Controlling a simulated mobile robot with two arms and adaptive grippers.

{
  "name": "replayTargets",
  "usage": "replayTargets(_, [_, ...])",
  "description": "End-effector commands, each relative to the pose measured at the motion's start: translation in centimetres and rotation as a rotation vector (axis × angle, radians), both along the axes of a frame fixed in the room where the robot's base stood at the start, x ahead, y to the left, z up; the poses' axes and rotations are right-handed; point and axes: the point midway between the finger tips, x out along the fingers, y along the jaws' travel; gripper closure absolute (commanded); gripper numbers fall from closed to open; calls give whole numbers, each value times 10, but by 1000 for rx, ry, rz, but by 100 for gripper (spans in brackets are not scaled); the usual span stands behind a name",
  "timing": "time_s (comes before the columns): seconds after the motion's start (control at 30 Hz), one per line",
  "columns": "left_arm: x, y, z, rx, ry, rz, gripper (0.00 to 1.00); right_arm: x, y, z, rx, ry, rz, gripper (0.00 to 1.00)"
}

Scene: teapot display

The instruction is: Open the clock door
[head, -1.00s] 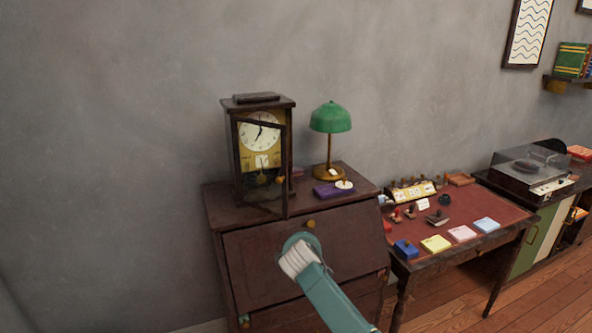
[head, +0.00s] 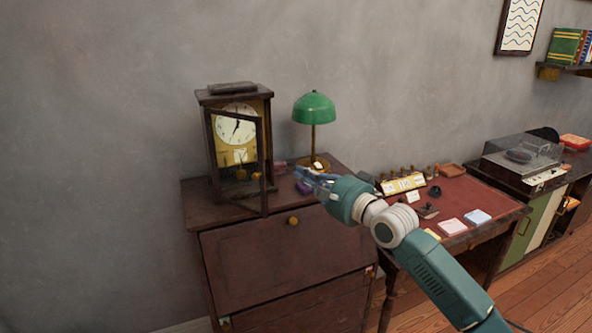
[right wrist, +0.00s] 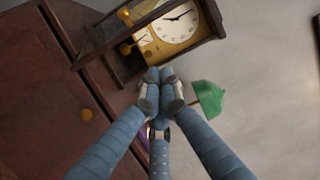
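The clock (head: 235,96) is a dark wooden case with a white dial, standing on the brown bureau (head: 270,256). Its framed door (head: 264,160) stands ajar, swung out toward the front, with its free edge over the bureau's front edge. The clock also shows tilted at the top of the right wrist view (right wrist: 133,60), with the door (right wrist: 92,42) at its left. My right gripper (head: 305,178) is to the right of the door, apart from it, in front of the lamp's base. Its fingertips are together and nothing shows between them. My left gripper is not in view.
A green lamp (head: 314,108) stands just behind my right gripper. A purple item on the bureau is partly hidden by the gripper. A red-topped desk (head: 478,197) with stamps and notepads is at the right. The wall left of the clock is bare.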

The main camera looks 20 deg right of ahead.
Motion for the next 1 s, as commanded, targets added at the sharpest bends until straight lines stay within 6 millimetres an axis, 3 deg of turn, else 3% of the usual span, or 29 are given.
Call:
replayTargets(0.5, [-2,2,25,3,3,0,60,86,26,4,-5,-2,-8,100])
replayTargets(0.73, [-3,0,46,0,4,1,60,66,49,2,-3,2,-3,100])
replayTargets(1.0, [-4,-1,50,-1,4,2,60,59,56,0,-4,0,-6,100])
